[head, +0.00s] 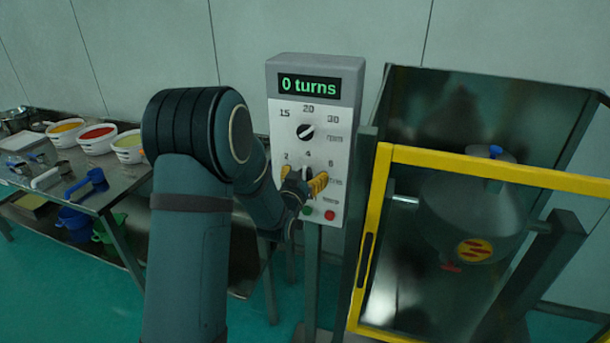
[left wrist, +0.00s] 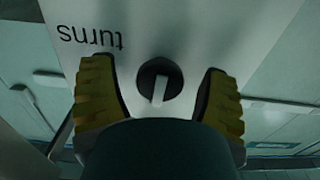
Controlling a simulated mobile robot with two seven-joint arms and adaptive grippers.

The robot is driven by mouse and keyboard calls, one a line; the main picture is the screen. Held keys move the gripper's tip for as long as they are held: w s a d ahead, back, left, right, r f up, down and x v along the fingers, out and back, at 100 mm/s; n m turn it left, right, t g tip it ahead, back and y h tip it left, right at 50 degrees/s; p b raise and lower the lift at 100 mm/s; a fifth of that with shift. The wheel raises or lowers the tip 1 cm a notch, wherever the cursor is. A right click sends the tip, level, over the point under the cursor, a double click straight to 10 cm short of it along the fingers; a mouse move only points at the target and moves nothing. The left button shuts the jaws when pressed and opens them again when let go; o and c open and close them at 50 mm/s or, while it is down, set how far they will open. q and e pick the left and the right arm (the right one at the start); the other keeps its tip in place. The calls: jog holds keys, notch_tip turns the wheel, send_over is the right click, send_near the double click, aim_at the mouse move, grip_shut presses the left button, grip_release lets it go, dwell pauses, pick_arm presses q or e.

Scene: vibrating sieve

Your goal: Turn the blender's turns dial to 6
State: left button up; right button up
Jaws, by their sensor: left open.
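The blender's grey control box (head: 351,130) stands upright, its green display (head: 308,85) reading "0 turns". The lower dial, with marks 2, 4 and 6 around it, is mostly hidden by my left gripper in the head view. The left wrist view shows this black dial (left wrist: 160,80) beside an upside-down "turns" label (left wrist: 90,37). Its white pointer line runs from the middle toward the bottom of that picture. My left gripper (head: 304,183) is open, its yellow-padded fingers (left wrist: 160,95) on either side of the dial with gaps showing. My right gripper is not in view.
An upper dial (head: 306,131) with marks 15, 20 and 30 sits above. Green and red buttons (head: 329,215) are low on the box. A yellow-framed guard (head: 470,168) encloses the blender drum (head: 470,215) at right. A bench (head: 118,196) with bowls and scoops is at left.

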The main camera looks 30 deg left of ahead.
pick_arm(q)
jog(key=c, duration=1.2)
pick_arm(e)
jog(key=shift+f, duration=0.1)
pick_arm(q)
jog(key=shift+f+m+b, duration=0.15)
jog(key=shift+m+b, duration=0.85)
jog(key=shift+b, duration=0.15)
jog(key=m+b, duration=0.2)
jog(key=shift+m, duration=0.3)
jog(key=m+b, duration=0.2)
jog(key=m, duration=0.1)
jog(key=shift+m+b, duration=0.35)
jog(key=shift+m, duration=0.85)
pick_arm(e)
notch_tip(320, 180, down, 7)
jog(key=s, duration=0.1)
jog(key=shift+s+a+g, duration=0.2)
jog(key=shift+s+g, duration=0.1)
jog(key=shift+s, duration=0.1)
